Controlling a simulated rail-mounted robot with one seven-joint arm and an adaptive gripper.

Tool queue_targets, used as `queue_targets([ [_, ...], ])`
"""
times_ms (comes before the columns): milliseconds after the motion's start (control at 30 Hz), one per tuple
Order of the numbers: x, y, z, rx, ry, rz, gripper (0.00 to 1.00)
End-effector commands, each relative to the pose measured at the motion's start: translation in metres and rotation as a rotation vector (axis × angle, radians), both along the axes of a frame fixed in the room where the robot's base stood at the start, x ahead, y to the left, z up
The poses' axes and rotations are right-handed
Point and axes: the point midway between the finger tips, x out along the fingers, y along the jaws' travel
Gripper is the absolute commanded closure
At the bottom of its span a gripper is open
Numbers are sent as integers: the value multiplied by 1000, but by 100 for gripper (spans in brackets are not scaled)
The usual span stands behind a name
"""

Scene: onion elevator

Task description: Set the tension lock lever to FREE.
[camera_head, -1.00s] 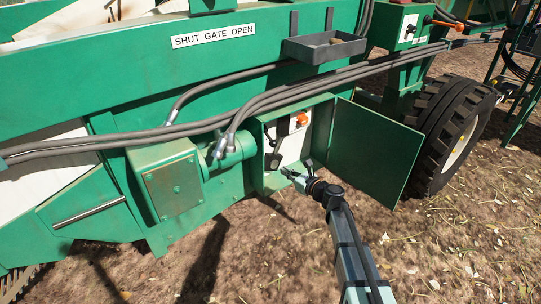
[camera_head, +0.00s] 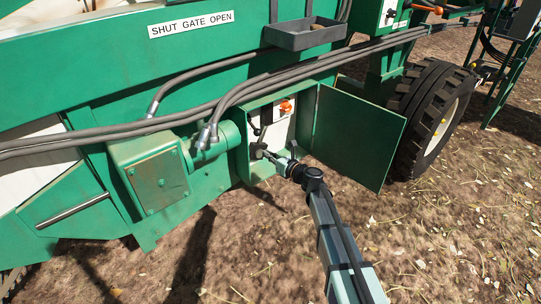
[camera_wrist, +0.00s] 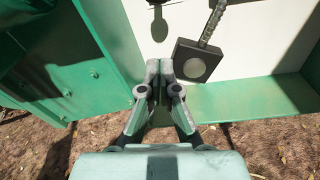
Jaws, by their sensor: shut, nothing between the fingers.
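An open green box (camera_head: 243,160) on the machine's side holds a white panel (camera_head: 272,132) with an orange knob (camera_head: 287,107) near its top. In the wrist view, a black square block (camera_wrist: 196,62) with a ribbed grey rod rising to a dark end (camera_wrist: 217,10) is on the panel; it may be the tension lock lever, but no label is readable. My gripper (camera_wrist: 166,75) is shut and empty, at the box opening just left of the block. It also shows in the head view (camera_head: 264,152). Whether it touches the block, I cannot tell.
The box's green door (camera_head: 357,138) stands open on the right, close to my arm. A gearbox-like green housing (camera_head: 152,180) sits left of the box, with hoses (camera_head: 230,100) above. A tyre (camera_head: 435,120) is farther right. The ground in front is clear.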

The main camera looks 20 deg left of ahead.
Motion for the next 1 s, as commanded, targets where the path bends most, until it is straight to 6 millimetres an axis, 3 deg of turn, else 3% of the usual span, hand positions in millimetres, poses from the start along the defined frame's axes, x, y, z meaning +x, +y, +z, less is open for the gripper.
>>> queue_targets([
  [367,38,66,-9,0,0,2,100],
  [600,35,53,23,1,0,0,100],
  [1000,36,50,32,0,0,0,100],
])
